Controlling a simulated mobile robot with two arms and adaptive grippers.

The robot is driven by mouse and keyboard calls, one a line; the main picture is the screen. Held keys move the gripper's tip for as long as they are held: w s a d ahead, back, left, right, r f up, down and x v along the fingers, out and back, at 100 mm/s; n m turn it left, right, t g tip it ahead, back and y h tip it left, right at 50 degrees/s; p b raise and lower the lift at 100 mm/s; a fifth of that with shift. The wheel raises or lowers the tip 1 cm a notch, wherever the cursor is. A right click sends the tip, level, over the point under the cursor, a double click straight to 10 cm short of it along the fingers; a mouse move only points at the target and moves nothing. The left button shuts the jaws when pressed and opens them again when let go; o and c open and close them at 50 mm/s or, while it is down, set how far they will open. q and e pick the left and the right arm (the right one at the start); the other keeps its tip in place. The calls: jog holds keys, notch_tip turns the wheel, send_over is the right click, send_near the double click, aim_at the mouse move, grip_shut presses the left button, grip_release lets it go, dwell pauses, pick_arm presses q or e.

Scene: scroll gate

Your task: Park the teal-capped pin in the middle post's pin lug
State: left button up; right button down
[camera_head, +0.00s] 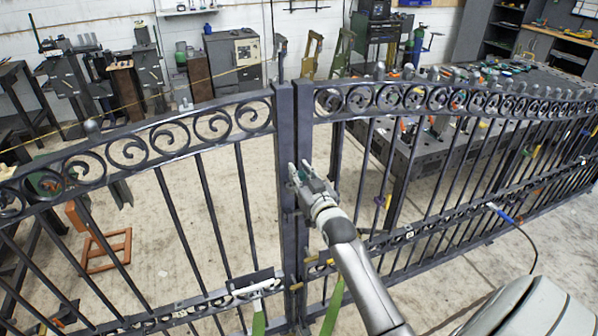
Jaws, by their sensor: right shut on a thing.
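The dark middle post (286,120) stands upright where the two scrollwork gate panels meet. My right gripper (304,174) is beside this post at about mid-height, at the end of my grey arm. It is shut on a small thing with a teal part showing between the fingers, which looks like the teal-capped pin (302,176). The pin's shaft is mostly hidden by the fingers. I cannot tell whether its tip is in the lug or touching the post. The pin lug is not clearly seen behind the gripper. My left gripper is not in view.
The left gate panel (148,144) and right gate panel (430,98) form a barrier across the view. A blue-handled tool (502,214) is on the right panel's lower rail. Benches and machines stand behind.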

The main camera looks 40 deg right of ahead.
jog(key=shift+w+d, duration=0.15)
jog(key=shift+w, duration=0.05)
jog(key=shift+w+f, duration=0.1)
jog(key=shift+w, duration=0.45)
jog(key=b, duration=0.5)
send_over(287, 173)
jog(key=d+v, duration=0.1)
jog(key=v, duration=0.2)
jog(key=shift+a+f, duration=0.5)
jog(key=shift+f, duration=0.35)
jog(key=shift+f+b, duration=1.15)
jog(key=shift+f, duration=0.15)
jog(key=shift+s+f+b, duration=0.1)
jog(key=shift+f+b, duration=0.8)
jog(key=shift+f, duration=0.6)
